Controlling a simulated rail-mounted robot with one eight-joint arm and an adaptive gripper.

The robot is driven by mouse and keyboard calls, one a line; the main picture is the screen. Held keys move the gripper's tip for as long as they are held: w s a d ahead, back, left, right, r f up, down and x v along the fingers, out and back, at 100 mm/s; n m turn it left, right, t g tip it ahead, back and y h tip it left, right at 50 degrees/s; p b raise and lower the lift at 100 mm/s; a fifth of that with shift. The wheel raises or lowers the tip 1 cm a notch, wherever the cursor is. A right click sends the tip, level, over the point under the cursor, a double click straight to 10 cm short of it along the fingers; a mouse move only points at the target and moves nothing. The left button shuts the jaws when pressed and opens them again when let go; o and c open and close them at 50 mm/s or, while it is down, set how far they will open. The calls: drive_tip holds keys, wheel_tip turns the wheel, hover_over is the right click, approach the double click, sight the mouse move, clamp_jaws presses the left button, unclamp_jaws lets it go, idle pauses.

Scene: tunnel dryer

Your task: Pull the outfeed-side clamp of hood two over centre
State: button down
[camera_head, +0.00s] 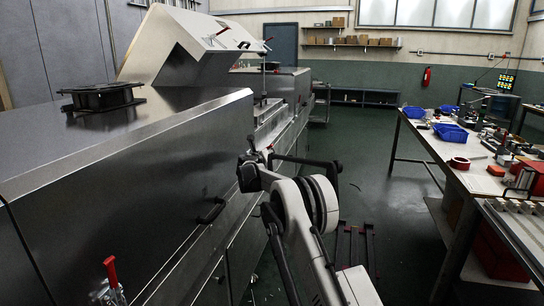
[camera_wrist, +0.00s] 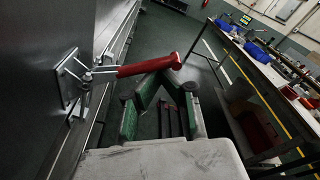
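A toggle clamp with a red handle (camera_wrist: 150,66) sits on the steel side wall at the left of the wrist view. Its metal plate and linkage (camera_wrist: 78,78) are fixed to the wall, and the handle sticks out to the right, roughly level. My gripper (camera_wrist: 166,82) has its fingertips just below the handle's outer end; whether they touch it I cannot tell. The fingers look parted, with nothing seen held between them. In the head view my gripper (camera_head: 252,168) is beside the dryer wall, with a small red part (camera_head: 270,148) near it; the clamp is mostly hidden there.
Another red-handled clamp (camera_head: 110,275) stands upright at the near left. A raised hood (camera_head: 165,45) with red-handled clamps is further back. A black bar handle (camera_head: 211,210) sticks out of the near steel panel. A cluttered workbench (camera_head: 455,170) is on the right, with open floor between.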

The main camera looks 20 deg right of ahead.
sight(271, 146)
drive_tip(key=shift+w+a+r+p, duration=0.3)
drive_tip(key=shift+a+r+p, duration=0.2)
drive_tip(key=shift+r, duration=0.2)
drive_tip(key=shift+w+a+r+p, duration=0.35)
drive_tip(key=shift+a+r, duration=0.1)
drive_tip(key=shift+r, duration=0.3)
drive_tip(key=shift+w+a+r+p, duration=0.25)
drive_tip(key=shift+a+r+p, duration=0.25)
drive_tip(key=shift+r, duration=0.2)
drive_tip(key=d, duration=0.1)
drive_tip(key=s+d, duration=0.1)
drive_tip(key=d+b, duration=0.1)
drive_tip(key=d, duration=0.1)
drive_tip(key=shift+s+f, duration=0.3)
drive_tip(key=shift+f, duration=0.1)
drive_tip(key=a+f+p+v, duration=0.1)
drive_tip(key=v, duration=0.9)
drive_tip(key=shift+w+p, duration=0.3)
drive_tip(key=shift+d+r, duration=0.1)
drive_tip(key=shift+r, duration=0.1)
